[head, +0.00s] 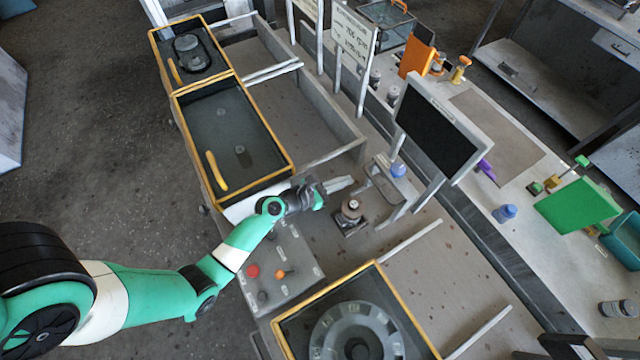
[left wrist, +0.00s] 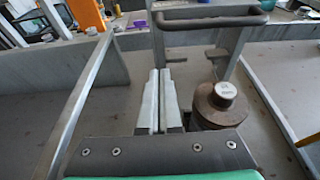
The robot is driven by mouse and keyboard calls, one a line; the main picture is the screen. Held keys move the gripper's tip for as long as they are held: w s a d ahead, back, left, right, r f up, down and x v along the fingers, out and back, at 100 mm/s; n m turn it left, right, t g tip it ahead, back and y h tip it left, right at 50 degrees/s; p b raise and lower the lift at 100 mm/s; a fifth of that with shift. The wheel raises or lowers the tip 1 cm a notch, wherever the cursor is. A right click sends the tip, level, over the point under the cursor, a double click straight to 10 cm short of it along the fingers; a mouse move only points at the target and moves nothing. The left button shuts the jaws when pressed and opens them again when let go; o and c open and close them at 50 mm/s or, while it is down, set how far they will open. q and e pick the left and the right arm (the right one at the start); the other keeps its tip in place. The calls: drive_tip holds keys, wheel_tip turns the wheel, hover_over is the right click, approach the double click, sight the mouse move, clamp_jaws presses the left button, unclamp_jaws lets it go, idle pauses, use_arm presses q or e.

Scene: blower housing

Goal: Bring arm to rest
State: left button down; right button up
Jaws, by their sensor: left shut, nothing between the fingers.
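My left arm, green and white, comes in from the left in the head view. Its gripper (head: 338,184) is over the bench, between the yellow-framed trays and the dark monitor. In the left wrist view the two grey fingers (left wrist: 158,102) lie side by side, shut, with nothing between them. A brown cylindrical part with a metal top (left wrist: 220,103) stands close to the right of the fingers, apart from them. The same part (head: 351,209) shows in the head view on a small dark base. My right gripper is not in view.
A dark handle-like frame (left wrist: 210,17) stands beyond the fingers. A yellow-framed tray (head: 290,168) lies left of the gripper, another (head: 283,325) in front. A control panel with a red button (head: 253,271) sits below the arm. A monitor (head: 436,122) stands to the right.

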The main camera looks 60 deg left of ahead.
use_arm(q)
drive_tip(key=p+v, duration=0.1)
drive_tip(key=v, duration=0.6)
drive_tip(key=shift+s+r, duration=0.25)
drive_tip(key=shift+s, duration=0.05)
drive_tip(key=shift+d, duration=0.1)
